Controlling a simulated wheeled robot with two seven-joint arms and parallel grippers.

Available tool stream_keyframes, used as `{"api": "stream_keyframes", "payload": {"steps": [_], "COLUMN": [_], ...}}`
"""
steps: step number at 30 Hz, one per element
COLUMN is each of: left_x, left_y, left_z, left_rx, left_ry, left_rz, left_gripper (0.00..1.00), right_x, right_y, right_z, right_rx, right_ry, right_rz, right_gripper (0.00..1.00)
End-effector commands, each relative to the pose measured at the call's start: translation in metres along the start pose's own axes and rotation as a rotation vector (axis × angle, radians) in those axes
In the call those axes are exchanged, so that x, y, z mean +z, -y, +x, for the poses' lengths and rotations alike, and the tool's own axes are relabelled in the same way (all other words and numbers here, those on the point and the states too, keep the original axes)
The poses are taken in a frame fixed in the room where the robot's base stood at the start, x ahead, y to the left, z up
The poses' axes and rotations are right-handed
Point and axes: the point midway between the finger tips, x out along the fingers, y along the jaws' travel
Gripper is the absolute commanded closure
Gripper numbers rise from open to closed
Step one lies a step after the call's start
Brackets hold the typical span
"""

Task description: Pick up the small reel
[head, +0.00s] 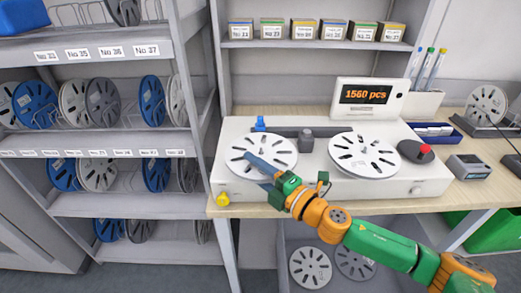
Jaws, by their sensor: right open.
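Two white slotted reels lie flat on the white counting machine (318,183), a left reel (278,147) and a right reel (374,151). They look close in size, so I cannot tell for sure which is the small reel. My right gripper (254,170) reaches in from the lower right, with its blue fingers at the left reel's front edge. It is open. One finger overlaps the reel's face in the picture; I cannot tell whether it touches. My left gripper is not in view.
The machine's display (366,95) reads 1560 pcs. A red button (425,152) sits right of the right reel. A shelf rack (110,145) with blue and grey reels stands left. More reels lie in a grey bin (287,238) below. Another reel (487,104) stands far right.

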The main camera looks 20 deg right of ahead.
Motion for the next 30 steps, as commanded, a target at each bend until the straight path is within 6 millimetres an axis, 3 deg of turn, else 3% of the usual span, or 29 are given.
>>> {"api": "stream_keyframes", "payload": {"steps": [2, 8, 20, 26, 30], "left_x": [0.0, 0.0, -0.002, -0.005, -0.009], "left_y": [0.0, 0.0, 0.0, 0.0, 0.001], "left_z": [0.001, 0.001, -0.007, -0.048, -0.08], "left_rx": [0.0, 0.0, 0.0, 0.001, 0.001], "left_ry": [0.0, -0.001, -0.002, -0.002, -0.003], "left_rz": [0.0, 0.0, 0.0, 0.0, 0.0], "left_gripper": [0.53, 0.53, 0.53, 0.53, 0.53], "right_x": [0.0, 0.0, 0.0, -0.001, -0.012], "right_y": [0.001, 0.001, -0.007, -0.046, -0.083], "right_z": [0.0, -0.001, -0.001, -0.002, -0.033], "right_rx": [0.0, 0.0, 0.0, 0.001, -0.004], "right_ry": [0.0, 0.001, 0.001, 0.0, -0.002], "right_rz": [0.0, 0.001, 0.001, 0.003, 0.001], "right_gripper": [0.49, 1.0, 1.0, 1.0, 1.0]}}
